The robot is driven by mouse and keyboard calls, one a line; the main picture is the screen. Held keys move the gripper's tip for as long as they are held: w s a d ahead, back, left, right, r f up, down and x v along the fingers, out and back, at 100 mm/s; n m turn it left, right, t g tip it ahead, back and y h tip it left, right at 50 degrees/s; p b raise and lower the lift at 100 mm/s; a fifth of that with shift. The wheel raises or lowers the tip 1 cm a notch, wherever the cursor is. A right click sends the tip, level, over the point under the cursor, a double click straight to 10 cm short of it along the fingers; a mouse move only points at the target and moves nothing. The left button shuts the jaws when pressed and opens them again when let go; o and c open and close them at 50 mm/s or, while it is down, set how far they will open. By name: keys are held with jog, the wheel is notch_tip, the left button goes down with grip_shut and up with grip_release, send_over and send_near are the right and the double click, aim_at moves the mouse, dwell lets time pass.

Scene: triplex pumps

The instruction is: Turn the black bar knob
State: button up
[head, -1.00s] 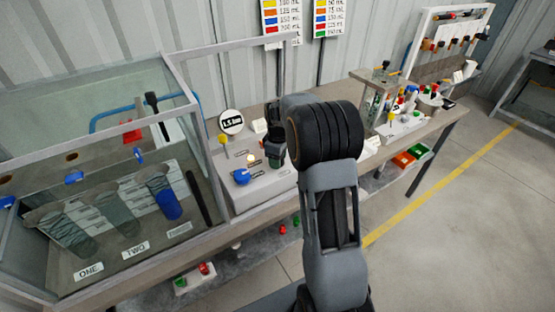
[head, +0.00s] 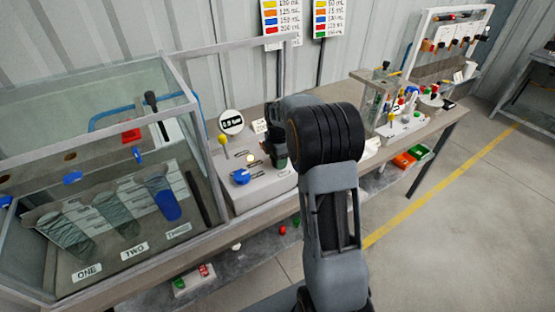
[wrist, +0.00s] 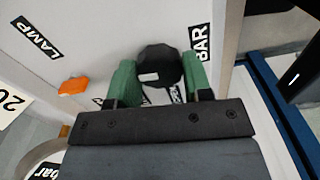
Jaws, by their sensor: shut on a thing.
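The black bar knob (wrist: 158,62) shows in the wrist view between the green fingertips of my gripper (wrist: 158,78), beside a label reading BAR. My gripper is shut on the knob, with one finger on each side. A small pale mark shows on the knob's dark face. In the head view my gripper (head: 279,162) is at the right end of the grey control box (head: 262,192), and the knob itself is hidden there. A round white gauge display (head: 231,124) stands behind the box with a small bar reading.
On the box are a blue knob (head: 241,176) and a yellow knob (head: 222,139). A glass tank (head: 110,180) stands left. Other apparatus (head: 405,120) stands farther right on the bench.

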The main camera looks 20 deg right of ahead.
jog(key=shift+n, duration=0.7)
jog(key=o, duration=0.9)
jog(key=shift+r, duration=0.1)
notch_tip(320, 180, up, 14)
jog(key=shift+f, duration=0.15)
dwell(0.5)
